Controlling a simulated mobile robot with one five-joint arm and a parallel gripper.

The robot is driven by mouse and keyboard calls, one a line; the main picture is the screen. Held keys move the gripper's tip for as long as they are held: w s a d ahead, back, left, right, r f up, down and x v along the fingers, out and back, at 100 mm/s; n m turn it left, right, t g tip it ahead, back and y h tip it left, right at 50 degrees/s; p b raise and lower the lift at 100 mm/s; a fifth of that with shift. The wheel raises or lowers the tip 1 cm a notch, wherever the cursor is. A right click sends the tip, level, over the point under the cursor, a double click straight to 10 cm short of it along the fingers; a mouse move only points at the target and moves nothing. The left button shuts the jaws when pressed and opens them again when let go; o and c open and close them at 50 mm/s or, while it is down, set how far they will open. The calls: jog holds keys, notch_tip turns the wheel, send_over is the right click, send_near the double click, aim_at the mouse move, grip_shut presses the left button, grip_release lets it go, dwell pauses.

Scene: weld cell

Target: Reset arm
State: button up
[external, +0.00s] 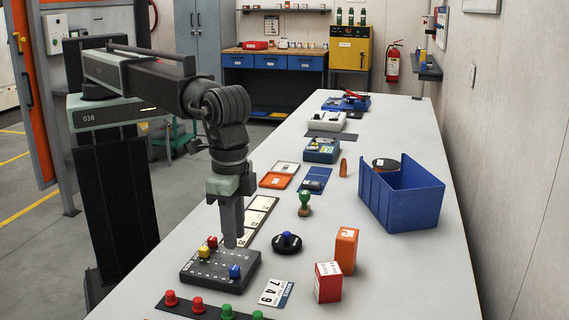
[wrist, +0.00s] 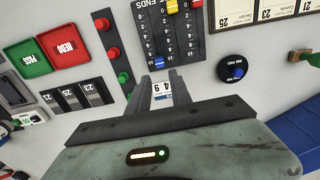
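My arm reaches over the near part of the long grey table (external: 400,260), bent with the gripper pointing down. My gripper (external: 232,243) is above or just behind the dark slider panel (external: 205,279), which has red, yellow and blue knobs; I cannot tell whether it touches. In the wrist view my gripper (wrist: 160,76) has its two fingers apart with nothing between them. The slider panel (wrist: 180,48) lies beyond the fingertips there, and a white number card (wrist: 162,90) shows through the gap.
A strip with red and green buttons (external: 198,307) is at the near edge. A round ink pad (external: 287,242), green-handled stamp (external: 304,203), orange box (external: 345,250), red box (external: 328,282) and blue bin (external: 412,205) stand to the right. Small devices line the table's far end.

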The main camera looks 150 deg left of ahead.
jog(key=shift+d, duration=0.3)
jog(key=s+d+f+m+b, duration=0.1)
jog(key=s+d+m, duration=0.3)
jog(key=s, duration=0.5)
jog(key=s+d+m, duration=0.1)
jog(key=s+d, duration=0.5)
jog(key=s, duration=0.4)
jog(key=s+d+f+m+b, duration=0.1)
jog(key=s+d+m, duration=0.3)
jog(key=s, duration=0.5)
jog(key=d+f+h+b, duration=0.1)
jog(key=d+f+b, duration=0.1)
jog(key=f+b, duration=1.6)
jog(key=d+f+b, duration=0.3)
jog(key=f+b, duration=1.6)
jog(key=a+f+y+b, duration=0.1)
jog(key=a+f+b, duration=0.3)
jog(key=f+b, duration=0.4)
jog(key=shift+w+a, duration=0.15)
jog(key=shift+w, duration=0.2)
